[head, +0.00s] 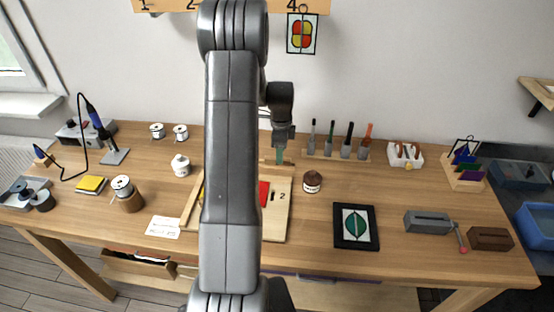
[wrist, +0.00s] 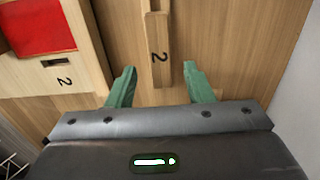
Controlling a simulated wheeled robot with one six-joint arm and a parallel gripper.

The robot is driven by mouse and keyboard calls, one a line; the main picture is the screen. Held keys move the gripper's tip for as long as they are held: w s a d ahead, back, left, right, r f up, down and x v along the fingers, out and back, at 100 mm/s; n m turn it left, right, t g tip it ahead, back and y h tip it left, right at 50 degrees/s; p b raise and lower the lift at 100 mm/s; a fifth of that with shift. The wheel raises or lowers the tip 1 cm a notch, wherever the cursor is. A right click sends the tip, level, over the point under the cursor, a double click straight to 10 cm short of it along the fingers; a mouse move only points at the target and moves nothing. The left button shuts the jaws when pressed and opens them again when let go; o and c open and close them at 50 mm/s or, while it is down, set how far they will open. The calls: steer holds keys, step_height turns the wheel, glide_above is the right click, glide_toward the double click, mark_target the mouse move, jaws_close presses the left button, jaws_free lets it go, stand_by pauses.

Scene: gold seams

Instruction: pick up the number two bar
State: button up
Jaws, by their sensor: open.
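The number two bar (wrist: 158,45) is a narrow wooden bar with a dark "2" on it, in the upper middle of the wrist view. My gripper (wrist: 160,72) is open, with its green fingers on either side of the bar's near end. The bar appears between the fingers with space on both sides, and no contact shows. Whether the fingertips are down at the bar's height is unclear. In the head view my gripper (head: 279,156) points down over the back of the table, behind the wooden board, and largely hides the bar.
A wooden board (head: 275,228) with a red patch, a slot and its own "2" lies in front, partly hidden by my arm. A brown jar (head: 312,182) stands right of it. A rack of several upright tools (head: 338,155) stands behind right. Bare table lies between.

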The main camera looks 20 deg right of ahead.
steer(key=shift+d+f, duration=0.1)
steer(key=shift+f, duration=1.35)
jaws_close()
steer(key=shift+r, duration=0.1)
